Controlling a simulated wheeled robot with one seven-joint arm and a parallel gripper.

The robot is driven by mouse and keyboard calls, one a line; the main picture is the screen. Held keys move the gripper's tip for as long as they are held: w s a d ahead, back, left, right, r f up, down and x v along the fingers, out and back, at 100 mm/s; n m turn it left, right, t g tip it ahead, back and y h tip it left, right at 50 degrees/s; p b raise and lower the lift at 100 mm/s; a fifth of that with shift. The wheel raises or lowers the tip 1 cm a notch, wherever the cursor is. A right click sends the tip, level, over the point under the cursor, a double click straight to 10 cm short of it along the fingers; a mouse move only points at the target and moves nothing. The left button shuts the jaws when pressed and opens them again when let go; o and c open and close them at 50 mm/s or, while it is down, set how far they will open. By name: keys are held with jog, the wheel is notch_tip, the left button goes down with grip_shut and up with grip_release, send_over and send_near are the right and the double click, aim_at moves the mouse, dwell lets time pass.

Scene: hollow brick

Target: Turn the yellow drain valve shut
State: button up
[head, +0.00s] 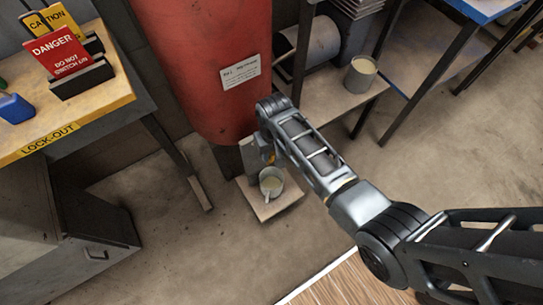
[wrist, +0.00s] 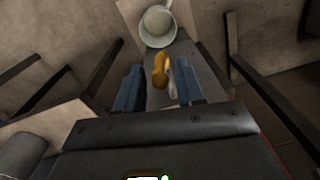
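The yellow drain valve (wrist: 160,72) shows in the wrist view between the two blue-grey fingers of my gripper (wrist: 158,80). The fingers stand apart with a gap on each side of the valve, and I cannot tell how deep it sits between them. A pale metal piece lies just right of the yellow part. In the head view my gripper (head: 267,150) is low at the base of the red tank (head: 215,60), and my arm hides most of the valve. A light mug (head: 271,183) stands below the valve; it also shows in the wrist view (wrist: 158,24).
The mug stands on a low board (head: 280,205) on the floor. A yellow-edged lock-out bench (head: 100,115) with danger and caution signs is at left, above a grey cabinet (head: 60,230). A shelf (head: 325,98) with a tin (head: 360,75) is at right. Open floor lies in front.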

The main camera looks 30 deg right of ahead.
aim_at(272, 158)
jog(key=shift+f+b, duration=0.35)
jog(key=shift+f, duration=1.5)
jog(key=shift+c, duration=0.5)
grip_shut()
